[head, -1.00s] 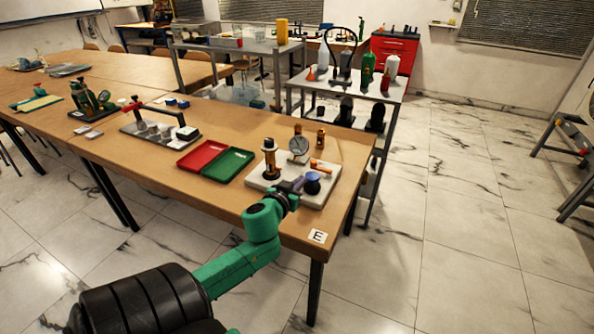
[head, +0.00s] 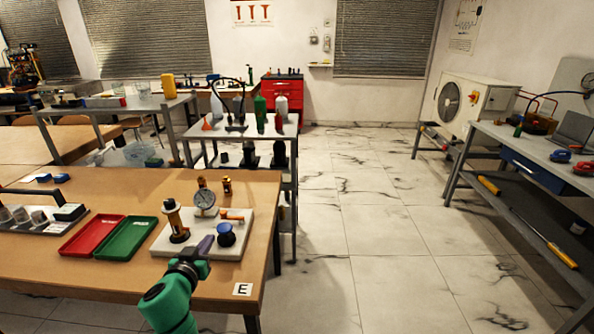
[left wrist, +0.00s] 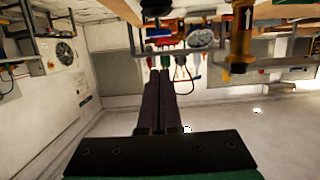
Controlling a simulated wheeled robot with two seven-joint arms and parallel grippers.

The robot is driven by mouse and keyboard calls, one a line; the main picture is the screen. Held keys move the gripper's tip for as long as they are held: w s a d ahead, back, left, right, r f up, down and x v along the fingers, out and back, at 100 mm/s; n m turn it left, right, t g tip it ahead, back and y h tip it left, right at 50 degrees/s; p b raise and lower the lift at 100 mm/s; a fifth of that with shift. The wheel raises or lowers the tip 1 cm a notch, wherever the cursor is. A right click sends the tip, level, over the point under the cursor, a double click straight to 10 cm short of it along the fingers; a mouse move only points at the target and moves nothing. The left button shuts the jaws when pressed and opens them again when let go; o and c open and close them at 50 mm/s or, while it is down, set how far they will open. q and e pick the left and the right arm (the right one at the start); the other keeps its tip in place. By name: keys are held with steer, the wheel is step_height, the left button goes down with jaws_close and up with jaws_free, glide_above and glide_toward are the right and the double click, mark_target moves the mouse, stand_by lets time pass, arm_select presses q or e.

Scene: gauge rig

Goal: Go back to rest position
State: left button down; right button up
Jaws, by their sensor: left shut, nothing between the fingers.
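My left gripper (head: 204,245) comes in from below in the head view, its purple fingers together with nothing between them. Its tips are at the front of the white gauge board (head: 165,246), left of the blue knob (head: 226,236); I cannot tell whether they touch anything. In the left wrist view, the scene appears upside down and the fingers (left wrist: 160,76) lie side by side. My right gripper is not in view.
A red tray (head: 92,236) and a green tray (head: 126,238) lie left of the board. A brass fitting (head: 227,186) stands behind it. The table's right edge is close to the board. A grey trolley (head: 270,134) stands behind; open floor (head: 380,230) lies to the right.

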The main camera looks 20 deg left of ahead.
arm_select(q)
steer(key=shift+f, duration=0.1)
steer(key=s+d+f+m+g+h, duration=0.3)
steer(key=s+d+f+g, duration=0.35)
steer(key=s+d, duration=0.2)
steer(key=s+d+f+m+g+h, duration=0.25)
steer(key=s+d+f+g, duration=0.25)
steer(key=s+d+f, duration=0.4)
step_height(320, 180, down, 19)
steer(key=s+d, duration=0.1)
steer(key=s+a+f+g, duration=0.2)
steer(key=s+a+f, duration=0.1)
steer(key=s+f, duration=1.3)
steer(key=shift+s+m, duration=0.35)
steer(key=shift+s, duration=0.25)
